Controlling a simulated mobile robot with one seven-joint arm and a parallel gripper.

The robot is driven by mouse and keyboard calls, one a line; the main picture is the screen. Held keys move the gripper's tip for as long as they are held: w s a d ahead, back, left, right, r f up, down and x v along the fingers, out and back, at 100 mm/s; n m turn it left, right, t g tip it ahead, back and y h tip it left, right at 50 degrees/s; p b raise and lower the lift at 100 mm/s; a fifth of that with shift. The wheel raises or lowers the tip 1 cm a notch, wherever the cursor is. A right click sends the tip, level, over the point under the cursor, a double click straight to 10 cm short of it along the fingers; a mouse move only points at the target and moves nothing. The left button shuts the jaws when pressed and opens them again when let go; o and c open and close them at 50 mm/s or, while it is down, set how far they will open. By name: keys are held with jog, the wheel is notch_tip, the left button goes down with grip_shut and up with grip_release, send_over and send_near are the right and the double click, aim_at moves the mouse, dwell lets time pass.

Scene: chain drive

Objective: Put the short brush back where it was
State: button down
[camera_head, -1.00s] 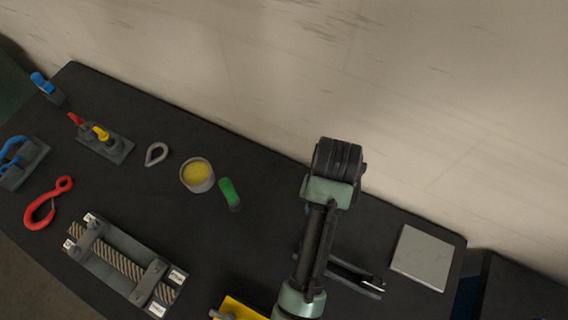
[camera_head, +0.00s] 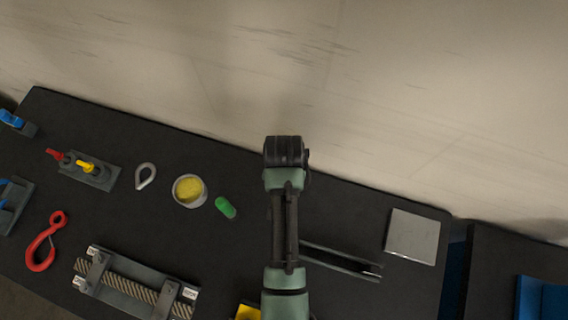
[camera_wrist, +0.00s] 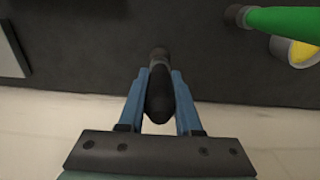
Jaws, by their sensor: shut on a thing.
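My gripper (camera_wrist: 159,73) has blue fingers shut on a dark, tapered thing, which looks like the short brush (camera_wrist: 159,97). Its narrower grey end points down toward the black bench. In the head view my arm hides the fingers and the held brush. A green-handled tool (camera_head: 226,208) with a black end is to the left of my arm, beside a grey pot (camera_head: 178,200) with yellow contents. In the wrist view the green tool (camera_wrist: 285,20) and the yellow contents (camera_wrist: 303,52) are at the upper right, apart from the gripper.
A light grey plate (camera_head: 413,237) lies at the bench's right, with a long dark bracket (camera_head: 345,262) left of it. A rope fixture (camera_head: 135,285), red hook (camera_head: 42,250), grey loop (camera_head: 146,176) and lever block (camera_head: 90,172) are left. A wall runs behind.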

jog(key=shift+f, duration=1.05)
jog(key=shift+f, duration=0.1)
jog(key=shift+f, duration=0.15)
jog(key=c, duration=0.6)
grip_release()
notch_tip(320, 180, up, 12)
jog(key=shift+r+b, duration=0.25)
jog(key=shift+b, duration=0.05)
